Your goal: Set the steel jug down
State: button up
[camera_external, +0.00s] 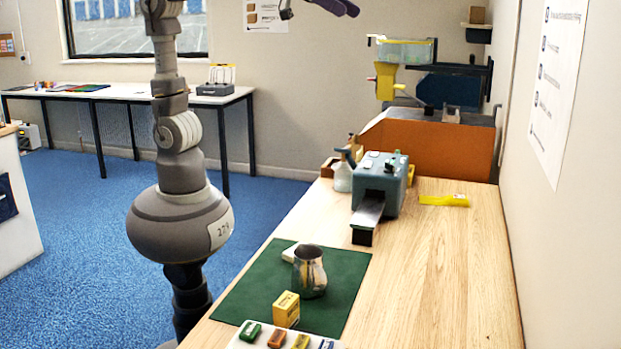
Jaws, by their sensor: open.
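The steel jug (310,275) stands upright on the green mat (252,297) on the wooden bench. Nothing is holding it. My gripper (320,9) shows only in part at the top edge of the picture, high above the bench and well apart from the jug. It is open, with nothing seen in it. Most of its body is cut off by the frame.
A small white object (289,254) lies beside the jug, partly hidden by it. A yellow box (286,310) stands in front, near a white tray (242,344) of small coloured blocks. A blue-grey machine (383,184) stands behind.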

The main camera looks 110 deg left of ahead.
jog(key=s+a+r+t, duration=0.1)
jog(key=s+r, duration=0.2)
jog(key=r, duration=0.3)
jog(key=s+a+r+t+y, duration=0.1)
jog(key=s+a+r+t, duration=0.1)
jog(key=s+r, duration=0.2)
notch_tip(320, 180, up, 3)
jog(key=shift+s+a+f, duration=0.2)
jog(key=shift+a, duration=0.05)
jog(key=shift+f, duration=0.1)
notch_tip(320, 180, down, 10)
jog(key=b, duration=0.9)
jog(key=shift+b, duration=0.4)
